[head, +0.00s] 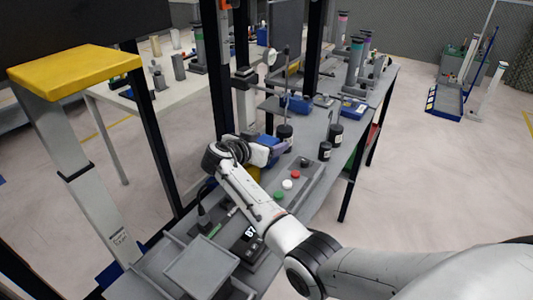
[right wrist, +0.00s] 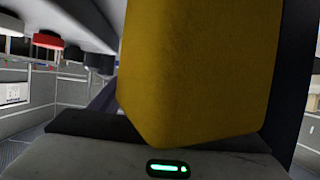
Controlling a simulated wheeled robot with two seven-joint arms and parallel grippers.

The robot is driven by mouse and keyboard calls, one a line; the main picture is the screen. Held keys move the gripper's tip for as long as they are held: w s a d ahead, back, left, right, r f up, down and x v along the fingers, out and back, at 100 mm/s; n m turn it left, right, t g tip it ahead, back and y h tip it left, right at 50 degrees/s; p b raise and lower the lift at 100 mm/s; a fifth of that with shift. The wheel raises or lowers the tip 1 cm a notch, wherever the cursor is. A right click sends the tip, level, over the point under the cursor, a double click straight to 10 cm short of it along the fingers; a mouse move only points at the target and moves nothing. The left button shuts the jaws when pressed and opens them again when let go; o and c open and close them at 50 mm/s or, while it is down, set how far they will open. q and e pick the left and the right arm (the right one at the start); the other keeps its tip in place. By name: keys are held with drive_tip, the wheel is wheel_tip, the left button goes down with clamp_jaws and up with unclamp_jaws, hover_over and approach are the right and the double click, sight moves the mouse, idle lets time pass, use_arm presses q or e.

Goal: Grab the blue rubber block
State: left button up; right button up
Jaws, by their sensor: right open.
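My right gripper (head: 284,148) is over the grey workbench, at the end of the white arm. I cannot make out a blue rubber block for sure. A blue object (head: 298,104) lies farther back on the bench, clear of the gripper; its exact shape is too small to tell. In the right wrist view a yellow object (right wrist: 190,70) fills the middle, very close to the camera, and hides most of the space around the fingers. My right gripper is open. My left gripper is out of view.
A panel with red, white and green buttons (head: 288,184) lies right of the wrist. Black cylinders (head: 335,133) stand on the bench. A blue tray (head: 353,109) is farther back. Dark posts (head: 217,70) rise at the left edge. A grey tray (head: 201,268) is in front.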

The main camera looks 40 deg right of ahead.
drive_tip(key=shift+c, duration=0.2)
drive_tip(key=c, duration=1.1)
drive_tip(key=shift+r, duration=0.1)
drive_tip(key=shift+c, duration=0.9)
